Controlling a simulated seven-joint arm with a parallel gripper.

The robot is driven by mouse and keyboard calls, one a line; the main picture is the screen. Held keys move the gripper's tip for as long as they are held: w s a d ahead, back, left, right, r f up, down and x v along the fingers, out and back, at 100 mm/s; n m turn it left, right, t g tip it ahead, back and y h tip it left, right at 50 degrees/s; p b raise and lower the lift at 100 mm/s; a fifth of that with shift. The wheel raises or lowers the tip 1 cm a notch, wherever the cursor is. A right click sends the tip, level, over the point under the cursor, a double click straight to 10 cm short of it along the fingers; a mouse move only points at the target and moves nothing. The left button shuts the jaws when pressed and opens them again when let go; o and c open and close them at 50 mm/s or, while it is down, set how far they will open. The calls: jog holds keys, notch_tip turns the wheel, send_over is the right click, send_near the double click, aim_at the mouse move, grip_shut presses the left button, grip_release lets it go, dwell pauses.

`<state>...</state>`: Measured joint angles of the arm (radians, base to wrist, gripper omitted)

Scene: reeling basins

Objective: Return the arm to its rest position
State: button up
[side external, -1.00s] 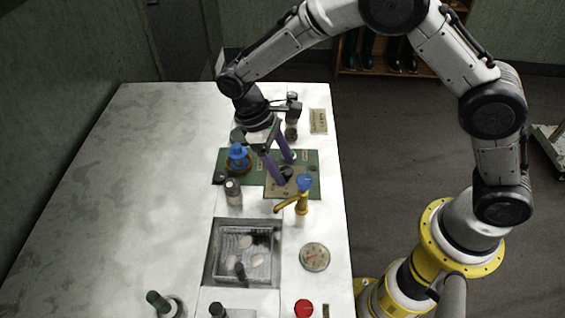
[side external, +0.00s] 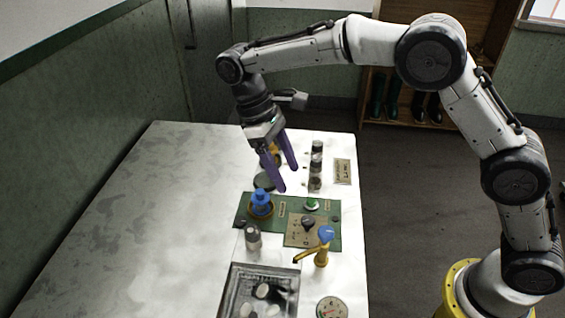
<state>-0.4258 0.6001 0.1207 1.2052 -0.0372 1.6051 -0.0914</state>
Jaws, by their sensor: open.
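My gripper (side external: 286,180) has two purple fingers that point down and stand apart with nothing between them. It hangs above the far part of the white table (side external: 150,215), over the back edge of a green panel (side external: 240,212). A blue-topped knob (side external: 261,200) stands on the left of the panel, just below the fingers in the picture. A green button (side external: 311,204) and a dark knob (side external: 308,223) on a tan plate show to the right of the fingers. The gripper partly hides things behind it.
A brass tap with a blue handle (side external: 326,235) and a small grey-topped bottle (side external: 253,237) stand in front of the panel. A sunken basin (side external: 236,294) and a round gauge (side external: 332,307) lie nearer. A dark-banded cylinder (side external: 316,165) stands behind. The table's left side is clear.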

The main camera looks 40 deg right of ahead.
jog(key=shift+w+a+r, duration=0.15)
jog(key=shift+w+r, duration=0.05)
jog(key=shift+r, duration=0.45)
jog(key=s+d+r+m+t+y, duration=0.1)
jog(key=s+d+r+m+t, duration=0.1)
jog(key=s+d+r, duration=0.5)
jog(key=s+d+r+m+t+y, duration=0.1)
jog(key=s+d+r+t, duration=0.1)
jog(key=s+d+r, duration=0.5)
jog(key=s+d+m+t, duration=0.2)
jog(key=s+d+t, duration=0.1)
jog(key=s, duration=0.4)
jog(key=s+d+f+m+t, duration=0.1)
jog(key=s+f+t, duration=0.1)
jog(key=s+f, duration=0.2)
jog(key=shift+f, duration=1.8)
